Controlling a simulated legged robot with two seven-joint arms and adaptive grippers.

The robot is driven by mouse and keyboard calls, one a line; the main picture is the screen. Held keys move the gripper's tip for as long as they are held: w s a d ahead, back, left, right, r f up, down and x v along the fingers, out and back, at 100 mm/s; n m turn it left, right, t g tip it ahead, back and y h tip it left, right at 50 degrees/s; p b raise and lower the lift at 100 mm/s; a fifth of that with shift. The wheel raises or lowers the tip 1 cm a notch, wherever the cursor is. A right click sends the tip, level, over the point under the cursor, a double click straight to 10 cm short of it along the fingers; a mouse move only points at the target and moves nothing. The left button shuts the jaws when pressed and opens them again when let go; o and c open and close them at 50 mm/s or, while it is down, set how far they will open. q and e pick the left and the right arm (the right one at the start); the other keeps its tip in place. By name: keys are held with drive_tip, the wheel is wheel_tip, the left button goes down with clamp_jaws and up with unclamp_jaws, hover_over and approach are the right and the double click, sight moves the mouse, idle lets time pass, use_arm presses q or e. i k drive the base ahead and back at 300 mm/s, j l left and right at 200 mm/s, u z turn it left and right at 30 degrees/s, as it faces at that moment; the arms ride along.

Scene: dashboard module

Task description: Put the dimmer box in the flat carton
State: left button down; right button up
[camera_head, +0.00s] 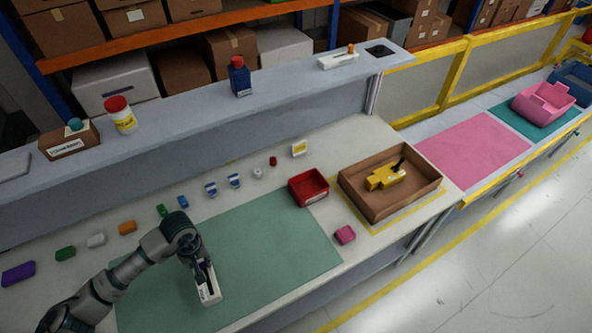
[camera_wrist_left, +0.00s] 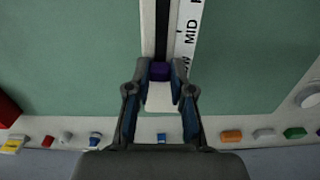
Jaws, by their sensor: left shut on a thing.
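The dimmer box (camera_head: 209,291) is a slim white box lying on the green mat, with its far part hidden under my left gripper (camera_head: 199,268). In the left wrist view, the dimmer box (camera_wrist_left: 148,25) has a long black slot and a white scale strip reading MID. A purple slider knob (camera_wrist_left: 160,70) sits in the slot between the fingertips of my left gripper (camera_wrist_left: 161,77), which is shut on it. The flat carton (camera_head: 410,204) is a shallow open brown box at the bench's right, apart from the gripper. A yellow device (camera_head: 384,178) with a black lever lies in it. My right gripper is not in view.
A red bin (camera_head: 309,188) stands left of the carton, and a pink block (camera_head: 345,234) lies in front. Several small coloured blocks line the bench behind the green mat (camera_head: 270,245). A raised shelf (camera_head: 190,112) runs behind. The mat's right part is clear.

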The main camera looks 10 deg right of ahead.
sight(396, 195)
drive_tip(key=k+l, duration=0.1)
drive_tip(key=l, duration=0.3)
drive_tip(key=k+l+z, duration=0.1)
drive_tip(key=l, duration=0.3)
drive_tip(key=k+l, duration=0.15)
drive_tip(key=l, duration=0.3)
drive_tip(key=j+z, duration=0.05)
